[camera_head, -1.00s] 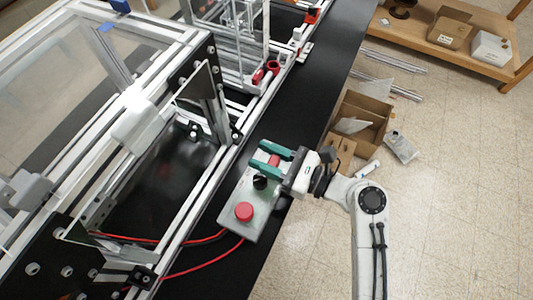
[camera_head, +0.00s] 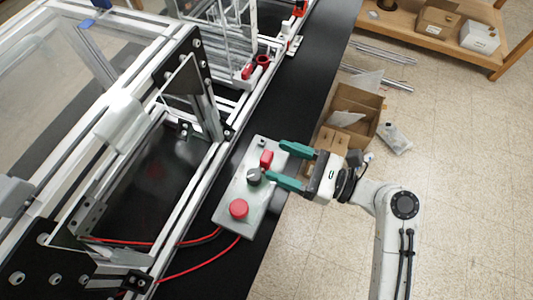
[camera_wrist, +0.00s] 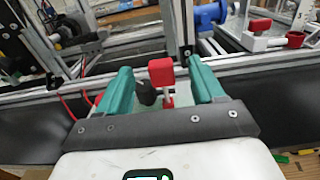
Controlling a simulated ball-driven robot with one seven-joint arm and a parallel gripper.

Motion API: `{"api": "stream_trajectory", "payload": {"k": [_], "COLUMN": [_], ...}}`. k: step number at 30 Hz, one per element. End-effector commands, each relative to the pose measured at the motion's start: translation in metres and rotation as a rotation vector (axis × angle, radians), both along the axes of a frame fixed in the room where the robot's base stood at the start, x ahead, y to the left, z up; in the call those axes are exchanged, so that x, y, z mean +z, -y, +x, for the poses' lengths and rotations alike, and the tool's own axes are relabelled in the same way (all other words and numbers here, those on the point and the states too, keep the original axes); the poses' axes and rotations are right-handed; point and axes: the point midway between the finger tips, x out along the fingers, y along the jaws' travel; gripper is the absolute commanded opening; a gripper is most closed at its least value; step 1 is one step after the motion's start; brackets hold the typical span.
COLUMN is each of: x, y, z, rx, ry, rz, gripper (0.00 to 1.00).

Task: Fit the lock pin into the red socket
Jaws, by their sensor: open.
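A red block-shaped head on a short stem (camera_head: 266,158) stands on the grey control box. In the wrist view this red head (camera_wrist: 161,70) shows between my fingers, with a small red part below it. A red ring-shaped socket (camera_head: 262,60) sits on the frame's rail at the top, beside another red piece (camera_head: 247,72); the ring also shows in the wrist view (camera_wrist: 295,39). I cannot tell for sure which red piece is the lock pin. My gripper (camera_head: 275,161), with green fingers, is open and empty at the right of the box's red head.
The grey control box (camera_head: 240,190) also carries a dark knob (camera_head: 254,176) and a red button (camera_head: 239,209). The aluminium frame (camera_head: 185,205) stands to the left. Black table surface (camera_head: 305,90) is clear towards the top. A cardboard box (camera_head: 352,112) lies on the floor.

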Motion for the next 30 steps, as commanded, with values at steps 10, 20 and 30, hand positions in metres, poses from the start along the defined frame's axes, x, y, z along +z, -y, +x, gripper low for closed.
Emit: {"api": "stream_trajectory", "payload": {"k": [10,20,30], "x": [0.000,0.000,0.000], "y": [0.043,0.046,0.045], "z": [-0.015,-0.017,-0.016], "rx": [0.000,0.001,0.001], "ry": [0.000,0.000,0.000], "rz": [0.001,0.001,0.001], "gripper": [0.67,0.67,0.67]}}
